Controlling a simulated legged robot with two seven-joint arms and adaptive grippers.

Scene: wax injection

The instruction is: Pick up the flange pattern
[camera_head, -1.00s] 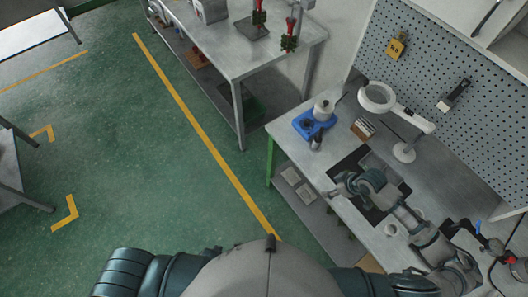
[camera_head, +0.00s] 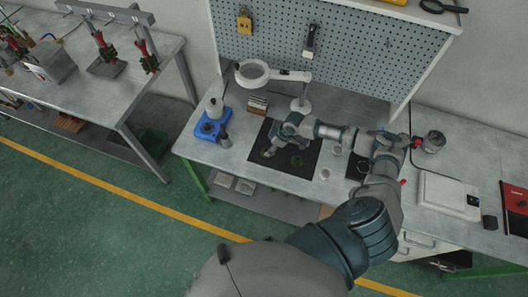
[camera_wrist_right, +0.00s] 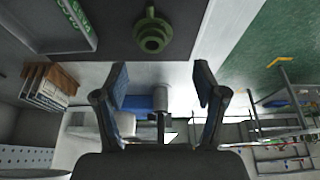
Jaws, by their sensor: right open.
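In the right wrist view a green, round, stepped piece with a short stem, which looks like the flange pattern (camera_wrist_right: 152,36), lies on a dark mat (camera_wrist_right: 190,14). My right gripper (camera_wrist_right: 160,82) is open there, with nothing between its fingers; the piece is apart from them. In the head view my right gripper (camera_head: 276,146) hangs over the black mat (camera_head: 305,172) on the bench. A small green round piece (camera_head: 296,161) lies on the mat beside it. More green (camera_head: 268,153) shows near the fingers; I cannot tell which is the wrist view's piece. My left gripper is out of view.
Small white cups are right of the mat. A pegboard (camera_head: 345,50) closes off the back.

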